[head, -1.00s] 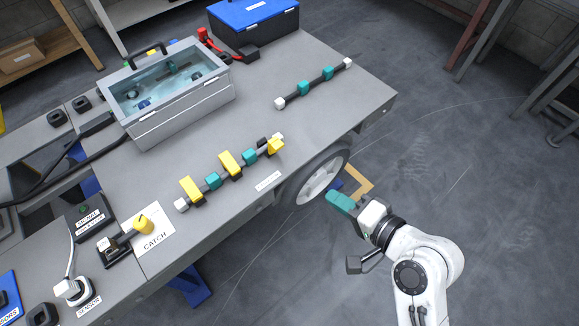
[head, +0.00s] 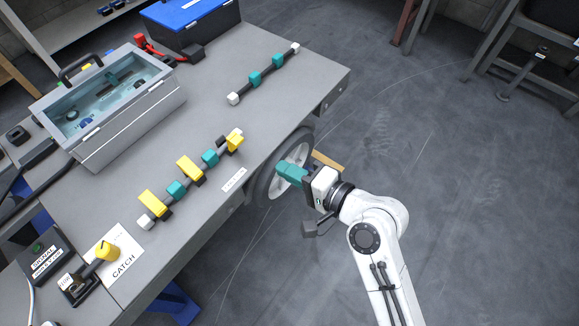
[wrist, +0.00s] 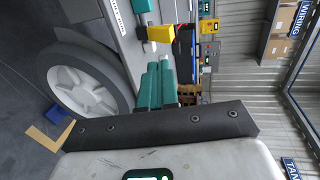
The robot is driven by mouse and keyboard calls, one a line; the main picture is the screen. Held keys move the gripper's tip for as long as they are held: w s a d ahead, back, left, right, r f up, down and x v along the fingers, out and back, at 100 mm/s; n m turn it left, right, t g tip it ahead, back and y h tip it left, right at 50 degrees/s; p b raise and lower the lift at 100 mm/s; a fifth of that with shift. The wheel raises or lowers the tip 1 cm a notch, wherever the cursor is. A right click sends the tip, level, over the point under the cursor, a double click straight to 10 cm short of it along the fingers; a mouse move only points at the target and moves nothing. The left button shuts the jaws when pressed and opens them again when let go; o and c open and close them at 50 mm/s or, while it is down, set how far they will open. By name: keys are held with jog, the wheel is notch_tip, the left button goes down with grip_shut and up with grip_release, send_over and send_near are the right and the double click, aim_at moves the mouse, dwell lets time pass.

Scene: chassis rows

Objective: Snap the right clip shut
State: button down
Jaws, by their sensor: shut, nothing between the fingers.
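The near row on the table is a dark bar with teal blocks and yellow clips. The right clip (head: 235,143) is yellow and sits tilted at the row's right end, beside a small black piece and a white end cap. The middle clip (head: 190,168) and left clip (head: 153,203) lie across the bar. My gripper (head: 280,168) has teal fingers, shut and empty, off the table's front edge and over the wheel in the picture. In the wrist view, my fingers (wrist: 166,75) are together, with a yellow clip (wrist: 158,34) beyond their tips, apart from them.
A second row (head: 263,73) without yellow clips lies farther back. A grey bin with a clear lid (head: 130,125) and a blue-lidded box (head: 190,18) stand behind. A wheel (head: 268,188) stands at the table's front edge. The tabletop between the rows is clear.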

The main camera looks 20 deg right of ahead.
send_near(240, 142)
jog(key=f+x, duration=0.1)
jog(key=x, duration=0.4)
jog(key=shift+w+a+r, duration=0.1)
jog(key=shift+w+a, duration=0.3)
jog(key=shift+w, duration=0.2)
jog(key=shift+r, duration=0.15)
jog(key=shift+r+p, duration=0.1)
jog(key=shift+p, duration=0.45)
jog(key=shift+w+p, duration=0.1)
jog(key=shift+p, duration=0.3)
